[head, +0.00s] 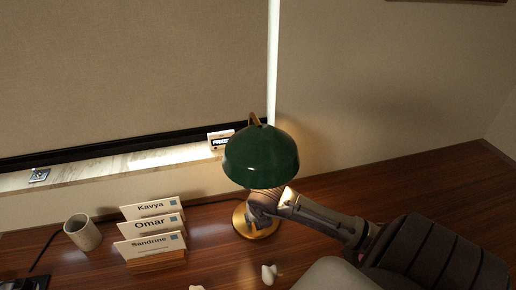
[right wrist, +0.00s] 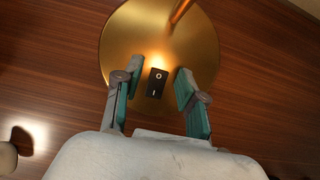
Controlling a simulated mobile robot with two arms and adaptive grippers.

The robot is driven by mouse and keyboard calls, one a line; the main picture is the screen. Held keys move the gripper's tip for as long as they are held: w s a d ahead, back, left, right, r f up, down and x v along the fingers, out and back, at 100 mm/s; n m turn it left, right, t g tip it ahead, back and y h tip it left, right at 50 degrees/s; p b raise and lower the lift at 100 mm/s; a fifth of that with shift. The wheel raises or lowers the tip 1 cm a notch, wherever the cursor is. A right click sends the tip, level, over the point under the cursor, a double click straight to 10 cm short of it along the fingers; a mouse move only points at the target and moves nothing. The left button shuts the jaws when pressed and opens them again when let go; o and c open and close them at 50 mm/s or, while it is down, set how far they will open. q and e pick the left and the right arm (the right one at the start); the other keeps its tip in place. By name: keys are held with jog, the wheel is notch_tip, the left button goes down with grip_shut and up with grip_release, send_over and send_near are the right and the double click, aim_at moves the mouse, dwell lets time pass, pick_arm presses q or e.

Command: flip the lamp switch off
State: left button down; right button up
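The desk lamp has a green dome shade (head: 261,157) and a round brass base (head: 240,222) on the wooden desk; warm light glows around and below the shade. In the right wrist view its brass base (right wrist: 122,38) carries a black rocker switch (right wrist: 157,83) marked O and I. Which side is pressed in I cannot tell. My right gripper (right wrist: 160,70) is open, with one finger on each side of the switch over the base and nothing between them. In the head view the right gripper (head: 262,207) is under the shade, partly hidden.
Name cards (head: 152,224) stand in a holder left of the lamp, beside a beige cup (head: 83,233). A small sign (head: 221,139) stands on the window sill behind. The desk's right side is clear.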

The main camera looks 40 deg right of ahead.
grip_shut()
jog(key=shift+w+d+r+g+y+p, duration=0.1)
jog(key=shift+w+r+g+y+p, duration=0.1)
jog(key=shift+g+y+p, duration=0.25)
jog(key=shift+f+g+p, duration=0.1)
jog(key=shift+g+p, duration=0.2)
jog(key=shift+g, duration=0.05)
jog(key=shift+f+g+y, duration=0.2)
jog(key=shift+g+y, duration=0.15)
jog(key=shift+g, duration=0.15)
jog(key=shift+o, duration=1.3)
grip_release()
jog(key=shift+f, duration=0.1)
